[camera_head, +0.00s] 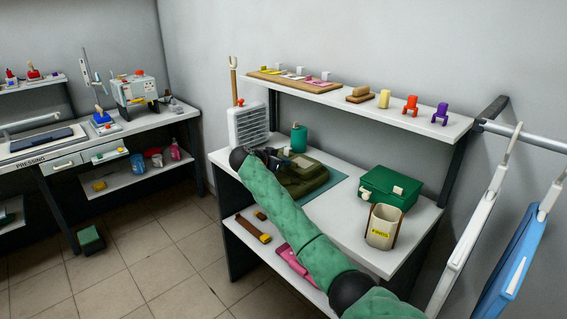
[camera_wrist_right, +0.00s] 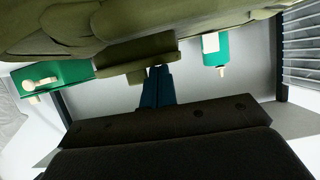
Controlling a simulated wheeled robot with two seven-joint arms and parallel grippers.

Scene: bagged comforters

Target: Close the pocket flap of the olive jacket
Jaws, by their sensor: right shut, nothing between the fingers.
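The olive jacket (camera_head: 305,180) lies folded on a teal mat (camera_head: 337,182) on the white bench. It fills the top of the right wrist view (camera_wrist_right: 190,22), where a darker olive flap-like strip (camera_wrist_right: 138,57) stands out from it. My right gripper (camera_head: 297,161) is over the back left part of the jacket, partly hidden by my own arm. In the wrist view its blue fingers (camera_wrist_right: 157,72) are together and empty, with the tips at the strip's edge; I cannot tell whether they touch. My left gripper is not in view.
A teal bottle (camera_head: 299,138) stands behind the jacket and a white heater-like box (camera_head: 248,125) to its left. A green box (camera_head: 390,188) and a cream bin (camera_head: 381,228) stand to the right. A shelf (camera_head: 350,93) with small items overhangs the bench's back.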

